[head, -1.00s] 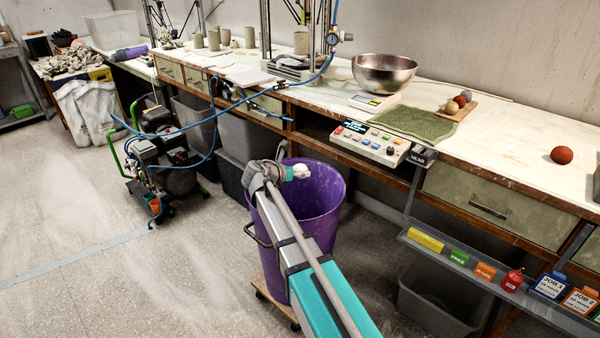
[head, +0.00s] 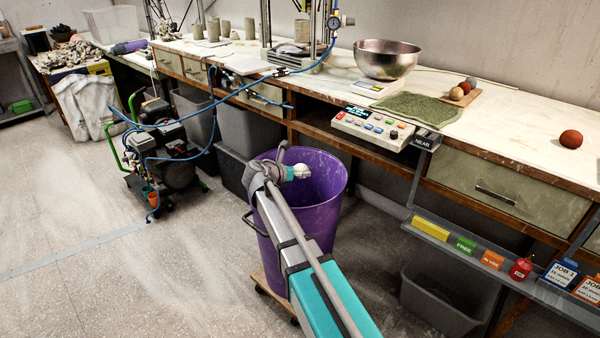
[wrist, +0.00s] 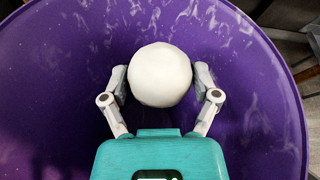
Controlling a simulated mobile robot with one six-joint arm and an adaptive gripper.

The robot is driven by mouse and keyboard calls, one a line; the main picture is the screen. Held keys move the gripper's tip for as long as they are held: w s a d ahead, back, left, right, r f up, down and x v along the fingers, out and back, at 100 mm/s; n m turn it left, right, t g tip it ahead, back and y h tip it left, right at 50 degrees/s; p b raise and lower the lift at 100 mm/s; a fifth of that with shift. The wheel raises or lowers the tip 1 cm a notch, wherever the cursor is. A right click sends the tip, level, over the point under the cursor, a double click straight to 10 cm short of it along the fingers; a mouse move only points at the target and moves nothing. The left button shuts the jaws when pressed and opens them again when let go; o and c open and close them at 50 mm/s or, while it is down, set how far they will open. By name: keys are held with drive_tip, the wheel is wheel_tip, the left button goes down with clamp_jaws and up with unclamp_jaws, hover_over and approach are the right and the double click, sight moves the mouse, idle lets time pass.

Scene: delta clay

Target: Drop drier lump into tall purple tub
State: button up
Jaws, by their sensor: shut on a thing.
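The tall purple tub (head: 322,205) stands on a wheeled wooden base in front of the bench. My gripper (head: 300,172) is over the tub's open mouth. It is shut on a pale, nearly white round lump (wrist: 160,75), which also shows small in the head view (head: 302,171). In the wrist view both fingers press the lump's sides, and the tub's smudged purple inside wall (wrist: 60,60) surrounds it. The tub's bottom is hidden. A reddish-brown lump (head: 570,139) rests on the bench at the right.
A board (head: 470,98) with several small balls and a steel bowl (head: 386,60) are on the bench (head: 500,140). A button panel (head: 372,128) sits at the bench's front edge. A compressor (head: 165,155) with blue hoses stands left.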

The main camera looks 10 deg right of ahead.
drive_tip(key=o, duration=1.1)
drive_tip(key=shift+c, duration=0.2)
drive_tip(key=shift+r, duration=0.2)
